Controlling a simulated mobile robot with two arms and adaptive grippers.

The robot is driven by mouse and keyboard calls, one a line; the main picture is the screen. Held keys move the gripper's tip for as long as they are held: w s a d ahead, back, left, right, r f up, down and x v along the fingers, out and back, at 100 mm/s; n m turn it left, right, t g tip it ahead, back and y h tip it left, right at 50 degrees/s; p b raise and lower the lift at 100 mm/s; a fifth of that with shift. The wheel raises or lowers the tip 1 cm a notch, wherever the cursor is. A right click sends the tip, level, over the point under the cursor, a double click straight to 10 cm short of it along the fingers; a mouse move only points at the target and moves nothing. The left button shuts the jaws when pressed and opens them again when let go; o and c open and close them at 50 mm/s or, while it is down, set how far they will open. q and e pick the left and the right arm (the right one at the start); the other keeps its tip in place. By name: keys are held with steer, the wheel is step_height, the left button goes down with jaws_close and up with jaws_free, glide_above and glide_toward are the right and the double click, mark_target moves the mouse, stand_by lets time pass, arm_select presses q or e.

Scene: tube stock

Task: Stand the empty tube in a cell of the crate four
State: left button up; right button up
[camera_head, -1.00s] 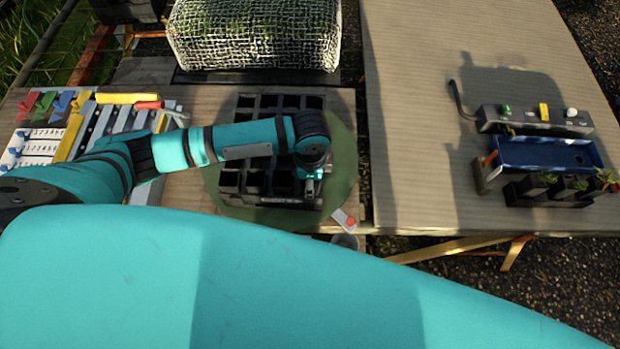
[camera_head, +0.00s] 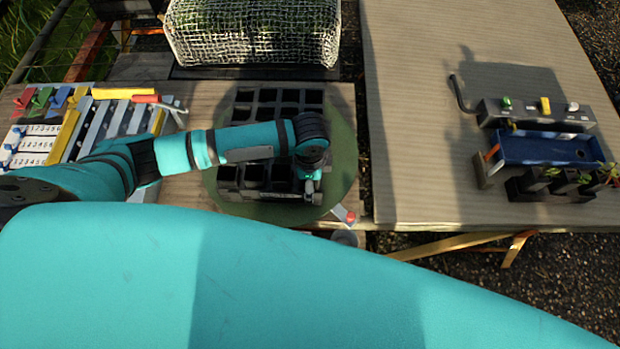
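A black crate (camera_head: 270,97) with several square cells lies on a round green mat (camera_head: 342,150) on the left table. My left arm reaches across the crate from the left and hides its middle. My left gripper (camera_head: 311,190) points down at the crate's near right corner. Its fingers are too small and too covered to show whether they are open or hold a tube. I cannot make out the empty tube for certain. A row of black tubes (camera_head: 560,186), some with small plants, stands on the right table. My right gripper is not in view.
A blue tray (camera_head: 545,150) and a grey box with coloured knobs (camera_head: 535,112) stand on the right table. A mesh-covered block (camera_head: 253,32) is behind the crate. A numbered board (camera_head: 35,143) is at left. The right table's middle (camera_head: 420,130) is clear.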

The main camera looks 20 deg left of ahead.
arm_select(q)
steer(key=shift+s+f, duration=0.55)
steer(key=o, duration=0.9)
steer(key=shift+a, duration=0.1)
steer(key=shift+o, duration=1.6)
step_height(320, 180, up, 13)
steer(key=shift+w, duration=0.4)
